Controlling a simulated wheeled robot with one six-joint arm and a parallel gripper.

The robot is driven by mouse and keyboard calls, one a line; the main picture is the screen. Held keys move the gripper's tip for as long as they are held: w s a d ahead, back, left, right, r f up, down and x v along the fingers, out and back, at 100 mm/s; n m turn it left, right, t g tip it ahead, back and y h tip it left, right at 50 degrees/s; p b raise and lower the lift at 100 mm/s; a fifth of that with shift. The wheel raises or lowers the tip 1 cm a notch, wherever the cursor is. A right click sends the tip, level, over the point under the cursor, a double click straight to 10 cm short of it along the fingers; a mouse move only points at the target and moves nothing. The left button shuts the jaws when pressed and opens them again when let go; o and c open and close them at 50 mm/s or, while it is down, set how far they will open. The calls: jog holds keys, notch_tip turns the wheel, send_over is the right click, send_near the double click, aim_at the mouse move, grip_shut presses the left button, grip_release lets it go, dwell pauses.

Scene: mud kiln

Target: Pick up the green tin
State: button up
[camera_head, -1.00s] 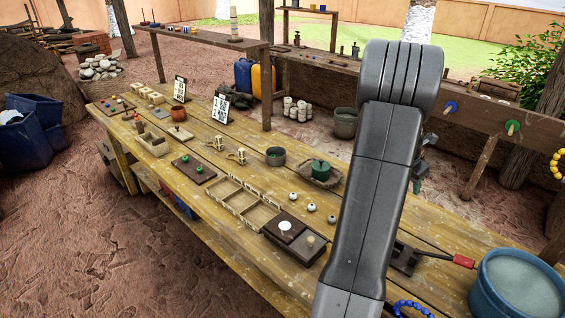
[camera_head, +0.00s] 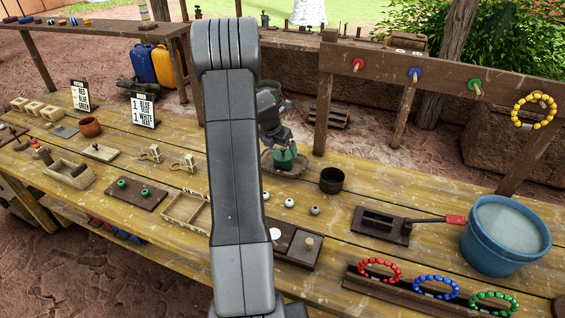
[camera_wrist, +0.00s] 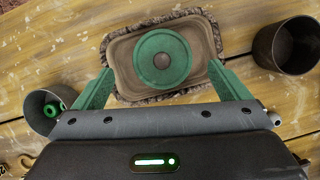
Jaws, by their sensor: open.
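The green tin (camera_head: 285,159) sits on a brown tray (camera_head: 268,167) near the back edge of the wooden table. In the wrist view the tin (camera_wrist: 150,42) is a round green lid with a small brown knob, seen from above on the rough-rimmed tray (camera_wrist: 122,60). My gripper (camera_head: 281,145) is right above or at the tin; whether it touches cannot be told. In the wrist view its green fingers (camera_wrist: 161,72) are spread wide and empty, one on each side of the tin, with gaps between.
A dark cup (camera_head: 332,181) stands right of the tray. A grey cup (camera_wrist: 36,104) with green pieces inside is at the tray's left. A slotted dark block (camera_head: 381,226), a blue bucket (camera_head: 505,240) and coloured bracelets (camera_head: 435,287) lie further right. White balls (camera_head: 290,203) lie in front.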

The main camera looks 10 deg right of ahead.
aim_at(282, 155)
jog(key=shift+p+x, duration=0.4)
jog(key=shift+x, duration=3.3)
jog(key=shift+s, duration=0.2)
jog(key=c, duration=1.1)
